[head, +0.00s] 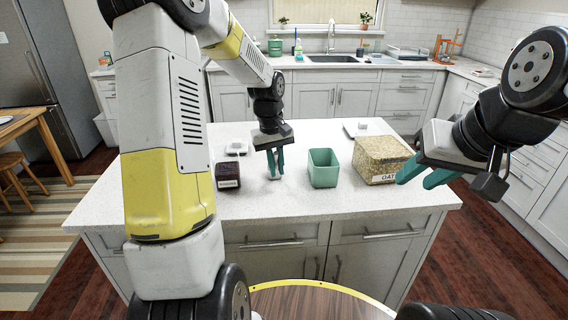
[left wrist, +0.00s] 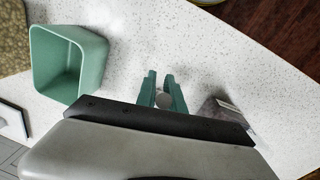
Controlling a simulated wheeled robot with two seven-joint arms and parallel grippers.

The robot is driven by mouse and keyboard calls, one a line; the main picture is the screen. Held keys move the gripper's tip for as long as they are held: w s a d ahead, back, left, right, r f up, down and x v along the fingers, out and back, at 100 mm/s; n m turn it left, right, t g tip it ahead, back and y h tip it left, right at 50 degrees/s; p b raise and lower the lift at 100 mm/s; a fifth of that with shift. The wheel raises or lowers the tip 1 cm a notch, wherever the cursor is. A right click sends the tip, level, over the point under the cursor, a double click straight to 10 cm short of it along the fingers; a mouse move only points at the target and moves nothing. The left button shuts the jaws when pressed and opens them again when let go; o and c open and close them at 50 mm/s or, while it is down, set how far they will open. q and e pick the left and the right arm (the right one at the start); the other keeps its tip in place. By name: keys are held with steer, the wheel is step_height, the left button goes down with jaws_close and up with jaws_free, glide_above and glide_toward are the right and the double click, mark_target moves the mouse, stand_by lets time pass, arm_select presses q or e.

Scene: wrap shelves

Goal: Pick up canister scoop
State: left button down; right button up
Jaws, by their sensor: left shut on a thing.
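My left gripper (head: 276,164) is over the island counter, between a dark labelled canister and a green open bin. In the left wrist view its two green fingers (left wrist: 163,86) are close together on a small pale rounded piece (left wrist: 163,101), which looks like the canister scoop. Most of that piece is hidden by the fingers and gripper body, so its full shape and whether it touches the counter cannot be told. My right gripper (head: 418,177) is empty, its green fingers apart, near the oats canister at the right.
The dark canister (head: 228,176) stands left of my left gripper. The green bin (head: 323,172) and the oats canister (head: 382,160) stand to its right. Small white items (head: 236,148) lie behind. The front of the counter (head: 290,204) is clear.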

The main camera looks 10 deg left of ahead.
mark_target(277, 160)
stand_by(0.5)
arm_select(q)
steer(key=shift+r, duration=0.5)
steer(key=r, duration=0.2)
steer(key=shift+s+d+r, duration=0.1)
steer(key=shift+s+r, duration=0.25)
steer(key=shift+s, duration=0.05)
steer(key=s+d+r, duration=0.1)
steer(key=s+d, duration=0.3)
steer(key=s, duration=1)
steer(key=shift+s+r, duration=0.15)
steer(key=shift+s, duration=0.2)
